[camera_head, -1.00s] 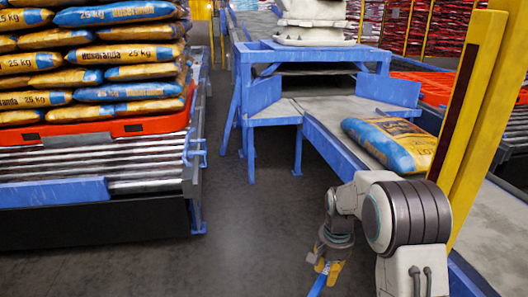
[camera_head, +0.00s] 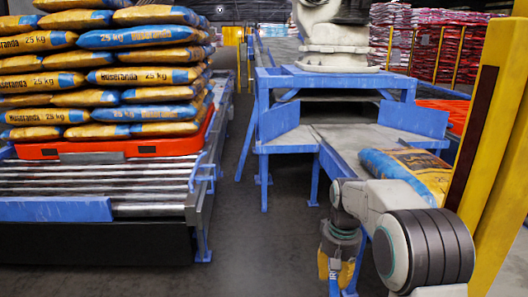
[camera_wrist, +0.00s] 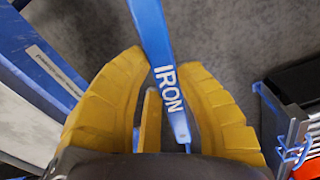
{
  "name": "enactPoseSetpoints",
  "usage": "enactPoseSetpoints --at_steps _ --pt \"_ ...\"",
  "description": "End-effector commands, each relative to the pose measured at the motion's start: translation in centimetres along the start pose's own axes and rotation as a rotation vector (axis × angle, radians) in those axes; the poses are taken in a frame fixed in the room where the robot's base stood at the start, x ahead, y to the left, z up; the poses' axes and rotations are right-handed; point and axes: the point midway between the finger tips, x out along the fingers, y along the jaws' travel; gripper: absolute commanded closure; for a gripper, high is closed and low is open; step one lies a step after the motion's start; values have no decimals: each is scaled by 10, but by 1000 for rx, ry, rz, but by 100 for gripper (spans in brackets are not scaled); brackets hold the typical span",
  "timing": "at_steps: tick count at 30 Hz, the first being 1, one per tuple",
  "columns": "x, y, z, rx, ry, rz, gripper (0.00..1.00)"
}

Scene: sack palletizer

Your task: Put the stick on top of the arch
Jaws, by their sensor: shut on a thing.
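The stick is a flat blue bar with white "IRON" lettering (camera_wrist: 155,40). In the wrist view it runs between the yellow fingers of my gripper (camera_wrist: 163,65), which is shut on it, and leaves the top edge. In the head view my gripper (camera_head: 340,266) hangs low at the lower right, with a short blue piece of the stick (camera_head: 334,287) showing below. The likely arch is the blue frame (camera_head: 335,82) spanning the conveyor, ahead of and beyond my gripper. The stick is apart from it. A large white machine base (camera_head: 340,48) stands on the frame's top.
A blue-and-yellow sack (camera_head: 408,172) lies on the conveyor at the right, beside a yellow post (camera_head: 497,110). Stacked sacks (camera_head: 105,75) on an orange pallet (camera_head: 120,147) stand on rollers at the left. Grey floor (camera_head: 265,235) is clear between them.

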Motion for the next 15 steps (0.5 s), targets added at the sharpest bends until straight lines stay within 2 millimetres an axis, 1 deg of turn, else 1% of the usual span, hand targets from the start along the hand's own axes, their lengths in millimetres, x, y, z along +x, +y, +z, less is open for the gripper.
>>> enactPoseSetpoints --at_steps 2,4,6,10,15 --pt "3 -1 -10 -42 -1 0 100" --pt "15 -2 -18 -82 -4 0 100" --pt "33 -3 -21 -113 -7 0 100" --pt "64 -2 -18 -126 -7 0 100" --pt "96 -1 -7 -126 -5 0 100"
